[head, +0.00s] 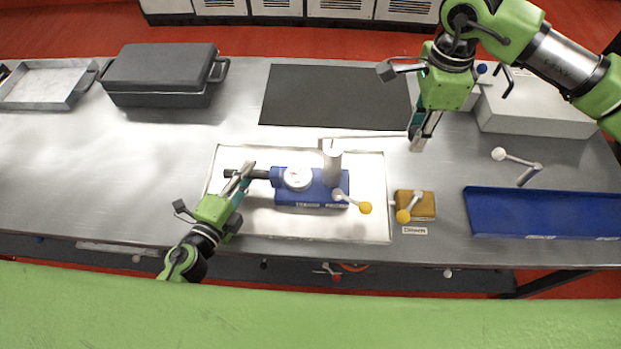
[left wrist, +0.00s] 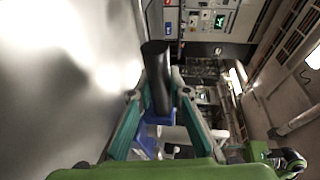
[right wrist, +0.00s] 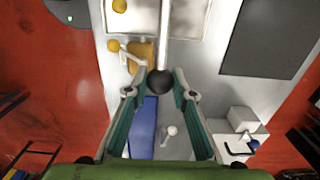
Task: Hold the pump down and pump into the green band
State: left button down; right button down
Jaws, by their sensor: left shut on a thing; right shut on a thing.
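The blue pump (head: 312,189) sits upright on a shiny metal tray (head: 300,230). Its round white gauge (head: 298,177) faces up; the needle and any green band are too small to read. My left gripper (head: 241,175) is shut on the pump's black side handle (head: 259,174), also seen between its fingers in the left wrist view (left wrist: 156,75). A long pump lever (head: 370,137) runs right from the grey cylinder (head: 332,166). My right gripper (head: 417,140) is shut on the lever's black knob (right wrist: 159,82) at its far end.
An orange block with a lever (head: 425,206) stands right of the tray. A blue tray (head: 545,212) and a white box (head: 535,105) are further right. A dark mat (head: 335,95) lies behind. A grey case (head: 160,75) stands back left.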

jog(key=shift+w+r, duration=0.1)
jog(key=shift+r, duration=0.05)
jog(key=shift+a+r, duration=0.1)
jog(key=shift+r, duration=0.45)
jog(key=shift+s+d+f, duration=0.1)
jog(key=shift+d+f, duration=0.05)
jog(key=shift+f, duration=0.45)
jog(key=shift+s+d+f, duration=0.1)
jog(key=shift+f, duration=0.5)
jog(key=shift+a+f, duration=0.1)
jog(key=shift+f, duration=1.1)
jog(key=shift+a+f, duration=0.2)
jog(key=shift+f, duration=0.75)
jog(key=shift+a+f, duration=0.15)
jog(key=shift+f, duration=0.8)
